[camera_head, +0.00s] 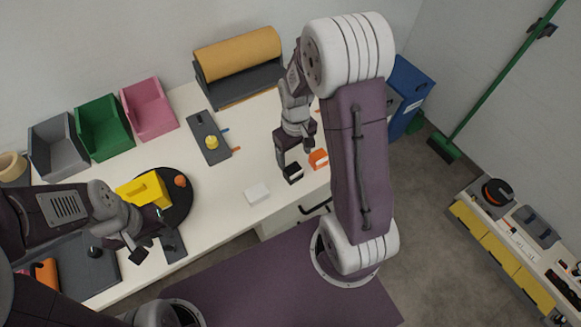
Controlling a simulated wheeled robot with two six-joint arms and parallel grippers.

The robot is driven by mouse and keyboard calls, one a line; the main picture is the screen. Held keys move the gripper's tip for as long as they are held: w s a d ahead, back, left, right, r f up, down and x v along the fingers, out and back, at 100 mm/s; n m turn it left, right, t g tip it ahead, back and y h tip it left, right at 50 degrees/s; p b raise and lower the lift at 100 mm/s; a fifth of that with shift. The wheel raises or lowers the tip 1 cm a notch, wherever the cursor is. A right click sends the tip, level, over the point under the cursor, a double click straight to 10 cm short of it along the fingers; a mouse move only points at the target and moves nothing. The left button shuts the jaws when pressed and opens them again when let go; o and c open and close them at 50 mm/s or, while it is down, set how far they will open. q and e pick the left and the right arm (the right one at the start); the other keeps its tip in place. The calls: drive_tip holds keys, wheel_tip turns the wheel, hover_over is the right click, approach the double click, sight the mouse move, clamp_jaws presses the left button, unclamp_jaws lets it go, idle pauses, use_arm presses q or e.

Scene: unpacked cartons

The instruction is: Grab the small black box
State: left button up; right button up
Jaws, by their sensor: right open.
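The small black box (293,173) sits near the front edge of the white table, right of centre. My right gripper (295,158) is open above and just behind the box, with its fingers pointing down. I cannot tell whether the fingers reach around the box. A small orange box (318,158) stands close to the right of the black one, near the right finger. My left gripper (152,244) is at the lower left over the table's front edge, with its fingers apart and nothing seen between them.
A white box (257,193) lies left of the black box. A yellow bin (144,190) stands on a round black plate at left. Grey, green (102,127) and pink bins line the back. A paper roll holder (238,66) stands behind. My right arm hides the table's right end.

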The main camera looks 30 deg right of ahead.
sight(293, 169)
drive_tip(key=f, duration=0.3)
drive_tip(key=shift+a+f, duration=0.1)
drive_tip(key=shift+a, duration=0.1)
drive_tip(key=shift+d+f, duration=0.1)
drive_tip(key=shift+f, duration=0.25)
wheel_tip(293, 169, down, 5)
drive_tip(key=shift+f+b, duration=0.1)
drive_tip(key=shift+b, duration=0.25)
drive_tip(key=c, duration=1.4)
drive_tip(key=shift+r, duration=0.2)
